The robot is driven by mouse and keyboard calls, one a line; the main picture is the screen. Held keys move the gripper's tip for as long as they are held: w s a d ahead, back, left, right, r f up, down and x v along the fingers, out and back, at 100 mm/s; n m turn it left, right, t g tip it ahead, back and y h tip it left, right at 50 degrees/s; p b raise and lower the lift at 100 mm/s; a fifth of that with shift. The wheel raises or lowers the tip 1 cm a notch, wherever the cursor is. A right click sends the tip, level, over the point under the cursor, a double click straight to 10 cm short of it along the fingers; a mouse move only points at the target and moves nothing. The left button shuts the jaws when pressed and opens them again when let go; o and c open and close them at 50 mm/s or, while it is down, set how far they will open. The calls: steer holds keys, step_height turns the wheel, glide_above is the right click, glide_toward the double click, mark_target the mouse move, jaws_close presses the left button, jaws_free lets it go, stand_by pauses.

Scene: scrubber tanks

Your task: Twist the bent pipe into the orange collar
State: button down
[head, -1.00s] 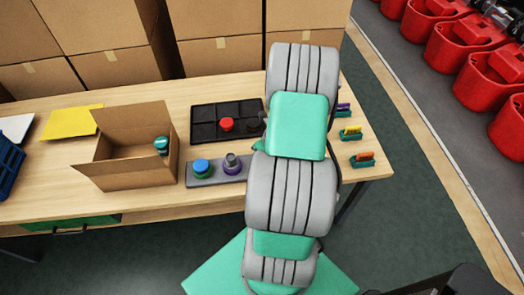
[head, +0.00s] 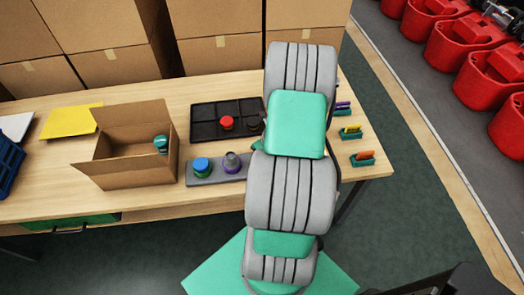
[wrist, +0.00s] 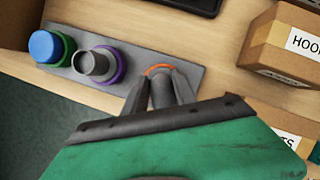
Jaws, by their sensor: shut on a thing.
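The orange collar (wrist: 157,69) shows in the wrist view as a thin orange rim at the right part of a grey base plate (wrist: 190,75). My gripper (wrist: 159,92) is right at this collar, its two dark fingers shut on a grey piece between them, which looks like the bent pipe (wrist: 162,90). Most of the pipe is hidden by the fingers, so I cannot tell how deep it sits. In the head view, my arm hides the gripper and the orange collar; the plate's left part (head: 205,178) shows.
On the same plate, a grey pipe piece (wrist: 92,65) stands in a purple collar (wrist: 119,66), and a blue cap (wrist: 46,46) sits by a green collar (wrist: 68,47). Labelled cardboard boxes (wrist: 280,45) stand right. An open carton (head: 125,165) and a black tray (head: 205,131) are nearby.

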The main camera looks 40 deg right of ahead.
steer(key=shift+f, duration=0.1)
steer(key=c, duration=0.9)
jaws_free()
steer(key=shift+o, duration=0.4)
steer(key=o, duration=0.8)
step_height(320, 180, up, 7)
steer(key=p, duration=0.5)
steer(key=shift+p, duration=0.4)
